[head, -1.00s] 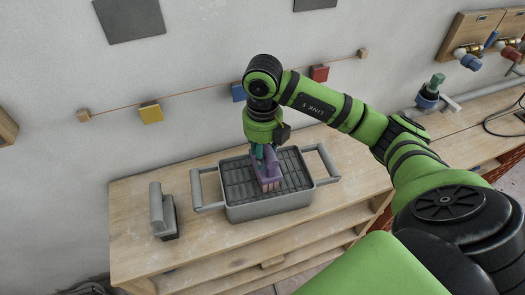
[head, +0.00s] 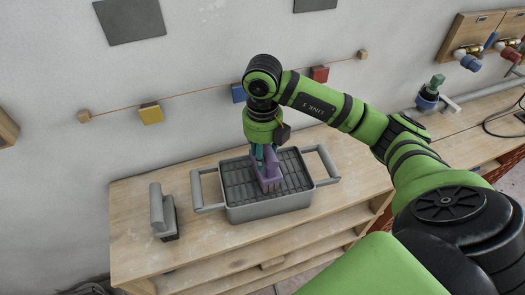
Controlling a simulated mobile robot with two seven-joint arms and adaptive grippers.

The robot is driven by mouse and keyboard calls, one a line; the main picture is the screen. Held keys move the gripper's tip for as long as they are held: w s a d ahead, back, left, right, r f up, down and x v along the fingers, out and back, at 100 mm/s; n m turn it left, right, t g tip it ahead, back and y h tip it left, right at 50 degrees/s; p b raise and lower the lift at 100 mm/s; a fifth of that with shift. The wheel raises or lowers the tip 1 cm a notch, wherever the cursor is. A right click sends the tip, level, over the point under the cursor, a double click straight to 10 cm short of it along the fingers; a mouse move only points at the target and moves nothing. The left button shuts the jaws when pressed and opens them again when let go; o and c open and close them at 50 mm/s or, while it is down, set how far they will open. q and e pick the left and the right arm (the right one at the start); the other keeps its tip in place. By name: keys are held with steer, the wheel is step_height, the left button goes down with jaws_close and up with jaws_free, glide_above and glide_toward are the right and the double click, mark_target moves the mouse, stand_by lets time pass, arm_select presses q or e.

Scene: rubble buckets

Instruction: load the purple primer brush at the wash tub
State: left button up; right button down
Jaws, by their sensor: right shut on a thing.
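The purple primer brush (head: 268,182) is in my right gripper (head: 262,155), which is shut on it. The gripper points down over the grey wash tub (head: 268,211). The brush sits at the dark ribbed grid inside the tub, near its middle. Its lower end is at or just above the grid; I cannot tell whether it touches. The gripper fingers are partly hidden behind the brush and the wrist. My left gripper is not in view.
The tub stands on a wooden workbench (head: 135,240) with a handle at each side. A grey hand tool (head: 163,212) stands left of it. A blue-and-green fitting (head: 430,93) stands farther right. A string with coloured blocks (head: 151,113) runs along the wall behind.

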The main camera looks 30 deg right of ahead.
steer(key=shift+r+p, duration=2.05)
steer(key=shift+r, duration=1.35)
steer(key=shift+f, duration=0.1)
steer(key=s+a+m+b, duration=0.1)
steer(key=a+m, duration=0.3)
steer(key=m, duration=1.2)
steer(key=s+a+m+b, duration=0.2)
steer(key=a+m, duration=0.2)
steer(key=m, duration=1.3)
steer(key=shift+s+f, duration=0.2)
steer(key=shift+s, duration=0.2)
